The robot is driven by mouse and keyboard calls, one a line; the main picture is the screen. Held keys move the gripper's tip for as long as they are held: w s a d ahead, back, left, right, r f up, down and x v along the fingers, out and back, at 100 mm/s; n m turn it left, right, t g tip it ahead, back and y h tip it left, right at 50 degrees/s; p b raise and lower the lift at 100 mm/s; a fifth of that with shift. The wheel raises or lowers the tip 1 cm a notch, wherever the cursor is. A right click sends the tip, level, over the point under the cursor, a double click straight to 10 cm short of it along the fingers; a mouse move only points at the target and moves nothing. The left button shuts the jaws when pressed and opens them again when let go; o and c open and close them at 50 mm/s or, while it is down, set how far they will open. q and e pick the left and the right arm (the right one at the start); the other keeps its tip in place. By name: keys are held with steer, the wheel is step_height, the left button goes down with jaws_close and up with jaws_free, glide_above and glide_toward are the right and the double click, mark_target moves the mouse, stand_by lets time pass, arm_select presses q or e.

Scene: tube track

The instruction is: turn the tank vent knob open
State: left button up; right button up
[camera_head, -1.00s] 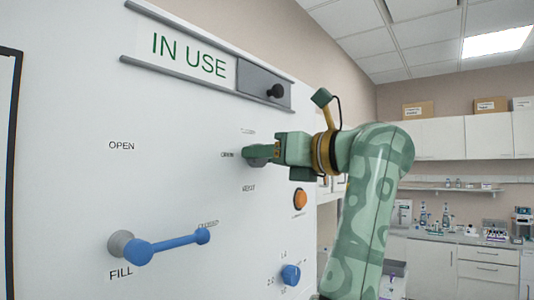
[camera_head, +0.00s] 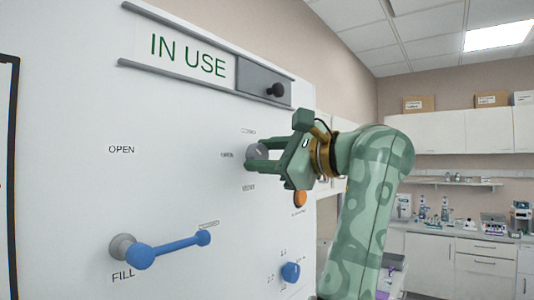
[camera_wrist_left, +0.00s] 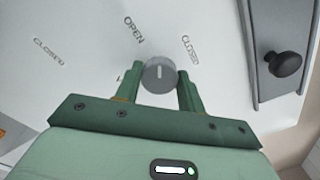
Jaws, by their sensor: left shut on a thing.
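The vent knob (camera_head: 255,150) is a round grey knob on the white panel, and it also shows in the wrist view (camera_wrist_left: 159,75). It has a pale pointer line, which lies roughly between the OPEN label (camera_wrist_left: 134,29) and the CLOSED label (camera_wrist_left: 190,50) in the wrist view. My left gripper (camera_head: 258,158) is shut on the knob, with one finger on each side of it in the wrist view (camera_wrist_left: 160,82). The fingers hide part of the knob's edge in the head view. My right gripper is not in view.
A sliding IN USE sign (camera_head: 188,56) with a black knob (camera_head: 275,90) is above. An orange button (camera_head: 300,198) and a blue knob (camera_head: 290,271) sit below the gripper. A blue FILL lever (camera_head: 170,247) is at lower left.

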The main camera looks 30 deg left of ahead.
arm_select(q)
steer(key=n, duration=0.4)
steer(key=shift+n, duration=1)
steer(key=shift+s+n, duration=0.1)
steer(key=shift+n, duration=0.2)
